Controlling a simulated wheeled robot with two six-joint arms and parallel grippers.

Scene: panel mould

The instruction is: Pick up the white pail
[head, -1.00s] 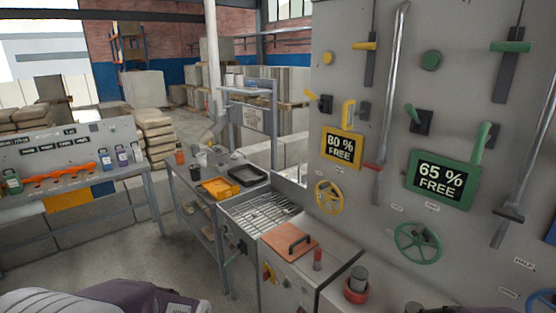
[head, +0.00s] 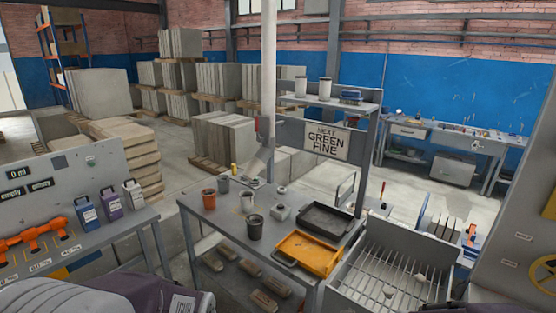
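A whitish pail (head: 247,202) stands upright on the grey work table in the middle of the head view. Close around it are an orange-red pail (head: 208,199), a dark grey pail (head: 223,184) and a larger dark pail (head: 254,228) in front. A small light grey pot (head: 280,212) stands to its right. Neither of my grippers shows in the view; only parts of my own body show at the bottom left.
A black tray (head: 325,219) and a yellow tray (head: 309,253) lie on the table's right side. A grated basin (head: 390,272) adjoins at the right. A shelf with a "GREEN FINE" sign (head: 326,141) stands behind. The left bench (head: 85,245) holds several jugs.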

